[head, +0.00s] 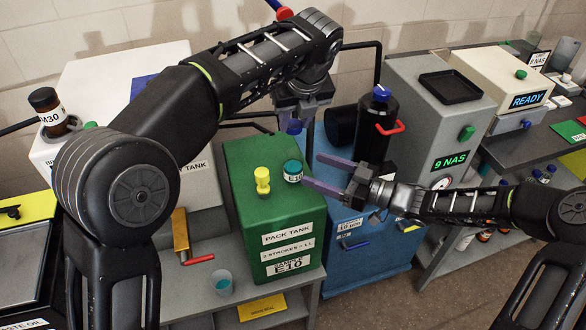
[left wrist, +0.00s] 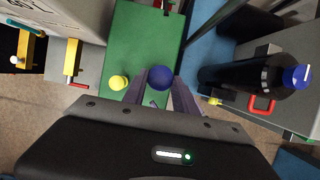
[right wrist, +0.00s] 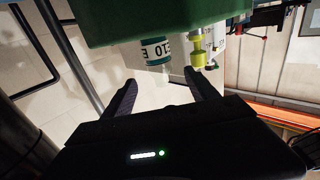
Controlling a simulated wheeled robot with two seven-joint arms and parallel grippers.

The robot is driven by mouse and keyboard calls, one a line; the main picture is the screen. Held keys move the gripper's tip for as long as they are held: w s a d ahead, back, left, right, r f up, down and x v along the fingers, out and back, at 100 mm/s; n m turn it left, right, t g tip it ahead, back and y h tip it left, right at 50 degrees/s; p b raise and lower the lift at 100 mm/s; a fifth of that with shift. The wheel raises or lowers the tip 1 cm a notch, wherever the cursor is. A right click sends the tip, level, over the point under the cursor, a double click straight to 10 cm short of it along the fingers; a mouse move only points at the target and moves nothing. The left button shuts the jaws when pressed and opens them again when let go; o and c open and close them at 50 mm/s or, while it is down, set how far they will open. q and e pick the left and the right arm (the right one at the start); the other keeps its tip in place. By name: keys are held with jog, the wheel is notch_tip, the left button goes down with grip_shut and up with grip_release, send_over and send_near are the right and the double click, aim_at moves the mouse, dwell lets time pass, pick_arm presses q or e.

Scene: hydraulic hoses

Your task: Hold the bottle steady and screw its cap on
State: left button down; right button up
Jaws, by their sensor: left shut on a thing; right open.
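The bottle (head: 293,171), small with a teal band and a white E10 label, stands upright on the green pack tank's top. It shows inverted in the right wrist view (right wrist: 155,52). My left gripper (head: 294,118) is shut on a blue cap (head: 294,128), held above the bottle with a gap; the cap also shows between the fingers in the left wrist view (left wrist: 160,77), where it hides the bottle. My right gripper (head: 322,174) is open, reaching in from the right. Its fingers point at the bottle, which lies just beyond the tips, between their lines.
A yellow plunger (head: 262,180) stands left of the bottle on the green tank (head: 290,225). A black bottle with a red handle (head: 376,125) stands behind my right gripper. A clear cup (head: 222,282) sits on the grey bench. The grey 9 NAS machine (head: 440,100) is at right.

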aim_at(293, 165)
jog(key=x, duration=0.9)
jog(key=shift+w+a, duration=0.15)
jog(key=shift+a, duration=0.15)
jog(key=shift+c, duration=0.3)
grip_shut()
dwell(0.4)
